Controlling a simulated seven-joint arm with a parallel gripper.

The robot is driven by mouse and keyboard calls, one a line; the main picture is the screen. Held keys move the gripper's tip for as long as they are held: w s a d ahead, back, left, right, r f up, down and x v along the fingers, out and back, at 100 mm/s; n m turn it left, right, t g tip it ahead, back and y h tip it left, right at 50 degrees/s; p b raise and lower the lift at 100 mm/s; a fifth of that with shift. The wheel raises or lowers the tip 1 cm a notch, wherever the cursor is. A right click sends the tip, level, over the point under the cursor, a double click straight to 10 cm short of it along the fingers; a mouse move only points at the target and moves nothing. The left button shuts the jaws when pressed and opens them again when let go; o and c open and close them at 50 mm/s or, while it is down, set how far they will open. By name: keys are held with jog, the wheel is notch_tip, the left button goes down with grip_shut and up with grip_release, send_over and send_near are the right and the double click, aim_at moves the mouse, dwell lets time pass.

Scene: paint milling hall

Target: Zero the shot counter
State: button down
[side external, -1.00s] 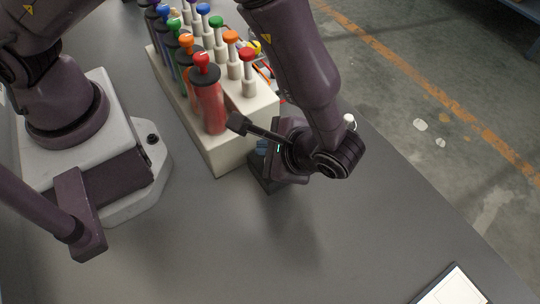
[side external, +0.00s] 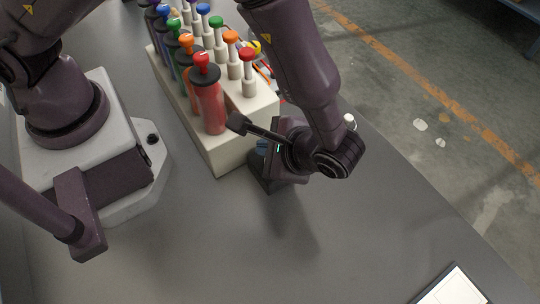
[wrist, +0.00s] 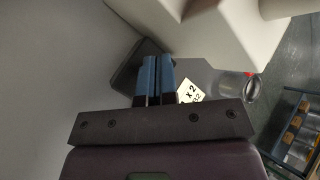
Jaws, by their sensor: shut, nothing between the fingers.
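My gripper (side external: 262,148) points down beside the near end of the white rack. Its two blue fingers (wrist: 157,68) are together in the wrist view, with nothing seen between them. A small dark block (side external: 268,185) stands on the table just below my gripper, mostly covered by it. It also shows in the wrist view (wrist: 127,72), behind and left of the fingertips. It may be the shot counter, but no digits or button can be made out. I cannot tell whether the fingertips touch it.
The white rack (side external: 232,155) holds several coloured plungers, including a large red cylinder (side external: 210,108) near the block. A tablet-like panel (side external: 455,289) lies at front right. The front table is clear.

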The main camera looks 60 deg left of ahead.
jog(key=shift+f, duration=0.2)
dwell(0.7)
jog(key=shift+f, duration=0.2)
jog(key=shift+f, duration=0.45)
dwell(0.6)
dwell(0.4)
jog(key=shift+r, duration=0.9)
jog(key=shift+r, duration=2.5)
